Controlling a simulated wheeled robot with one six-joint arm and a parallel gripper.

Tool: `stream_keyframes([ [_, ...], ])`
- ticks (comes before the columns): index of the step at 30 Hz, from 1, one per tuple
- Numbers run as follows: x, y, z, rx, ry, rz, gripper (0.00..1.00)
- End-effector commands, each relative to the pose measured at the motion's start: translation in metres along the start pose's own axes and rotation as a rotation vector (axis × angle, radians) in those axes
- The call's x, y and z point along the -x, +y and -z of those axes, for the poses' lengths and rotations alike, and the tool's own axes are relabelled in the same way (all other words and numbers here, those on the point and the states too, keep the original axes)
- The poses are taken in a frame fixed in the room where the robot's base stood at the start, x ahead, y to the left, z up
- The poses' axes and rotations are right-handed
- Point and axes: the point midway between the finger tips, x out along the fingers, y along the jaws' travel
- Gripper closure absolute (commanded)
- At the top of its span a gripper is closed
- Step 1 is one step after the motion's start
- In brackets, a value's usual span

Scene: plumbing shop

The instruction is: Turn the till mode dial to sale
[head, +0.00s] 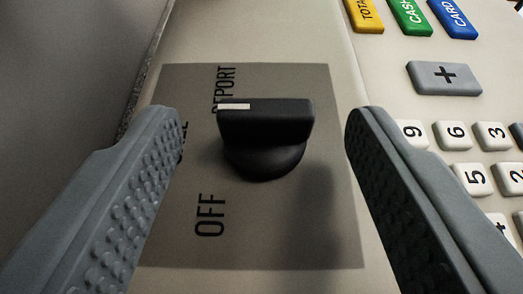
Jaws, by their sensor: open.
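The till mode dial (265,135) is a black knob with a raised bar grip on a grey label plate (300,235). The white mark (234,106) on the bar is at its left end and points left, overlapping the lower end of the REPORT label (225,85). The OFF label (210,215) is below left of the knob. A label on the left, ending in "LE", is mostly hidden behind my left finger. My gripper (264,118) is open, with one ridged finger on each side of the knob, both apart from it.
Right of the plate is the till keypad, with a grey plus key (445,77) and several white number keys (456,136). Yellow, green (410,16) and blue keys are at the top right. A dark grey surface (65,70) lies beyond the till's left edge.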

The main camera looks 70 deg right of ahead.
Motion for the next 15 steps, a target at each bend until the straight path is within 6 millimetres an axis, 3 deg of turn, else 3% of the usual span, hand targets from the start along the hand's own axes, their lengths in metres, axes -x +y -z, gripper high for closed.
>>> stream_keyframes([
  [15, 0.1, -0.001, -0.001, 0.001, 0.0, 0.003, 0.44],
])
